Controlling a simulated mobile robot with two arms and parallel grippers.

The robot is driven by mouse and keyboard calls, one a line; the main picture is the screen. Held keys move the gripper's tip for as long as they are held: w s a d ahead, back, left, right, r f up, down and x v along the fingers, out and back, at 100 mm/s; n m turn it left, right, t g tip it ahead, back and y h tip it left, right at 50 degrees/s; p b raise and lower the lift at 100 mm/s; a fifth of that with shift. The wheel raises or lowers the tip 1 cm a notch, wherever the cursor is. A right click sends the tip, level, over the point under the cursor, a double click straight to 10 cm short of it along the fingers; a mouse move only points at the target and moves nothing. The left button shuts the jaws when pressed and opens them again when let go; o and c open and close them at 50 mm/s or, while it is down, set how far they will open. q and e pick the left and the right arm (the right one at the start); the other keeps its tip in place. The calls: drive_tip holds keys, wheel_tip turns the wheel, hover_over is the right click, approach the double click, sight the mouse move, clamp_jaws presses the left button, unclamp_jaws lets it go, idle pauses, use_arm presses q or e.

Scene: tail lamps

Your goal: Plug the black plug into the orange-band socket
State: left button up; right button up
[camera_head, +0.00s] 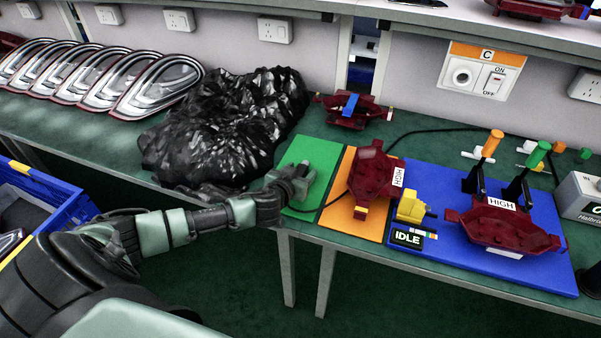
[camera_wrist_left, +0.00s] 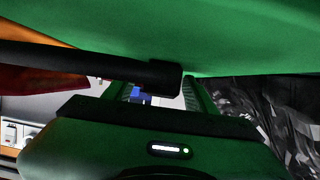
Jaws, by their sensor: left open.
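The orange-band socket (camera_head: 462,75) is a round white socket with a switch, on a wall panel marked C at the upper right. My left gripper (camera_head: 298,182) is low over the green mat (camera_head: 313,155), with its fingers apart. In the left wrist view a black bar with a thicker end, seemingly the black plug (camera_wrist_left: 163,76) and its lead, lies across the open fingers of the gripper (camera_wrist_left: 158,88). I cannot tell whether they touch. The plug is hidden in the head view. My right gripper is not in view.
A dark red lamp (camera_head: 372,175) sits on the orange mat, right of my gripper. A yellow connector (camera_head: 411,206) and another red lamp (camera_head: 500,222) are on the blue mat (camera_head: 440,185). A crumpled black bag (camera_head: 220,130) lies left. A black cable (camera_head: 430,131) runs behind.

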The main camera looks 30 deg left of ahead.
sight(300, 169)
use_arm(q)
clamp_jaws()
wheel_tip(300, 169, up, 20)
drive_tip(key=p, duration=0.1)
idle(0.6)
